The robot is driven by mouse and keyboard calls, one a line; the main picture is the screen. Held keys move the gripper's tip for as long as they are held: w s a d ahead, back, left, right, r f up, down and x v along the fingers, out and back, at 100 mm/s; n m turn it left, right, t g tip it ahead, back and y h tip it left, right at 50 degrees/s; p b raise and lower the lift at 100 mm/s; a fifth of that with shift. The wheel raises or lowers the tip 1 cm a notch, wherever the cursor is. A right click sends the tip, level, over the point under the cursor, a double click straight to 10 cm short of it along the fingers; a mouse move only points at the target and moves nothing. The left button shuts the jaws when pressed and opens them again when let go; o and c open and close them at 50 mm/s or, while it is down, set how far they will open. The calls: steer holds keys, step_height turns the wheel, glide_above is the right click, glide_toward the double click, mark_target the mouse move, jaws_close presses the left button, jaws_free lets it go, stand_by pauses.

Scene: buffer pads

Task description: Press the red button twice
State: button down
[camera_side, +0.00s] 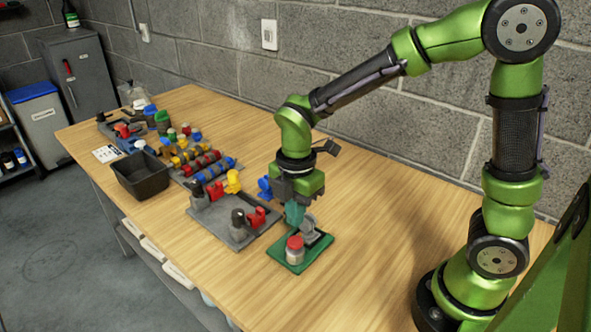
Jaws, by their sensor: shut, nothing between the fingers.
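The red button (295,243) is the cap on top of a short pale grey cylinder. It stands on a green base plate (283,262) near the front edge of the wooden table. My gripper (295,222) is shut and empty, pointing down just above and behind the button. From this angle its tips appear close to the red cap, but I cannot tell whether they touch it. A grey round part (310,228) stands on the same green plate to the right of the fingers.
A grey board (236,237) with red, yellow and dark parts lies to the left. Beyond it are a rack of coloured cylinders (201,162) and a black bin (140,178). The wooden table (375,240) is clear to the right, up to my base.

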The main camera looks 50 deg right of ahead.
mark_target(295, 240)
step_height(295, 240, up, 8)
steer(key=shift+f, duration=0.1)
stand_by(0.9)
steer(key=shift+w+r, duration=0.1)
steer(key=shift+r, duration=0.75)
step_height(295, 240, down, 14)
steer(key=shift+f, duration=0.1)
